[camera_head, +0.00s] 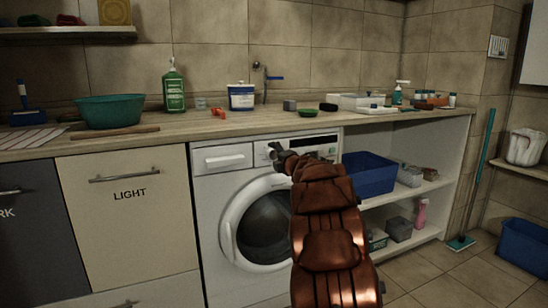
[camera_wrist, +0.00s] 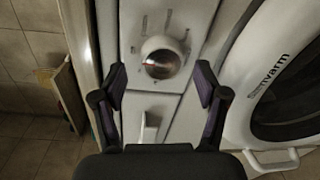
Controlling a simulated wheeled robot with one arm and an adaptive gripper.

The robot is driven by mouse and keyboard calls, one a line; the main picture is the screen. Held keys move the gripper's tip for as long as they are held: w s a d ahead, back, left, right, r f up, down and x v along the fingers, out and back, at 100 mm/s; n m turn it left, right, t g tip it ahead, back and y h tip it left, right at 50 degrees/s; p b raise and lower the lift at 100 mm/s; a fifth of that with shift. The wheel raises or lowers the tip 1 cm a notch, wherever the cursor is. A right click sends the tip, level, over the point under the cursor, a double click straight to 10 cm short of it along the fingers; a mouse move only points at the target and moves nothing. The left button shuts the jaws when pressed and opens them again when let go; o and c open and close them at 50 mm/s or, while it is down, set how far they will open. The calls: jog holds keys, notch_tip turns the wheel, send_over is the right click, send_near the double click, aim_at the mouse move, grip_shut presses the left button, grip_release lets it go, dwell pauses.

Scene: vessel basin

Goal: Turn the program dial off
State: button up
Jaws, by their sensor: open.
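The program dial (camera_wrist: 160,58) is a round knob with a shiny, reddish-grey reflecting face, on the white control panel of the washing machine (camera_head: 208,200). Printed marks surround it in the wrist view. My gripper (camera_wrist: 162,76) is open, its two dark fingers apart to either side of the dial and slightly below it in the wrist view. I cannot tell whether they touch it. In the head view my gripper (camera_head: 277,155) is in front of the panel and hides the dial. The dial's pointer is too unclear to read.
The round door (camera_head: 262,228) is below the panel. A detergent drawer (camera_head: 222,157) is left of my gripper. The worktop (camera_head: 200,125) overhangs, holding a green bottle (camera_head: 173,90) and a teal basin (camera_head: 109,110). A blue bin (camera_head: 369,174) stands on the shelf at right.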

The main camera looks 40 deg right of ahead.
jog(key=v, duration=1)
jog(key=shift+s, duration=0.25)
dwell(0.3)
jog(key=s+a+r+m+g+h+p, duration=0.35)
jog(key=a+r+m+g+p, duration=0.25)
jog(key=a+r+m+p, duration=0.7)
jog(key=s+a+r+m+g+y+p, duration=0.1)
jog(key=s+a+g+y+p, duration=0.3)
jog(key=s+a+p, duration=0.8)
jog(key=s+a+r+m+g+y+p, duration=0.2)
jog(key=s+a+g+y+p, duration=0.3)
jog(key=s+a+p, duration=0.8)
jog(key=s+a+g, duration=0.3)
jog(key=s+a, duration=0.6)
jog(key=a, duration=0.1)
jog(key=shift+s+r+m, duration=0.25)
jog(key=shift+r+m, duration=0.05)
jog(key=shift+r, duration=0.1)
